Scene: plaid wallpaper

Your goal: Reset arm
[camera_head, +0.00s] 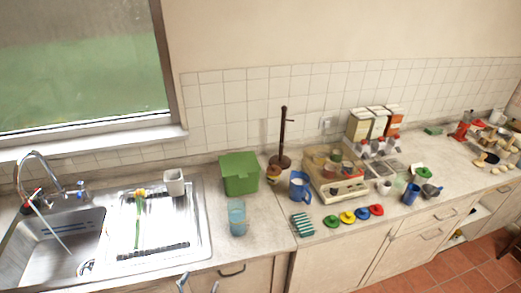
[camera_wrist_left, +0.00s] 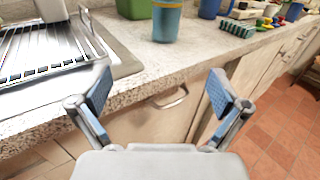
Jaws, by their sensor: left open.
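My left gripper (camera_head: 198,285) shows at the bottom edge of the head view, in front of the counter's cabinet doors. My right gripper is not in either view.
A counter carries a sink (camera_head: 60,245), a drying rack, a green bin (camera_head: 239,173), a blue cup (camera_head: 237,218), a blue mug (camera_head: 299,186), a striped sponge (camera_head: 302,225) and several coloured lids. Tiled floor (camera_wrist_left: 275,130) lies open at the right.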

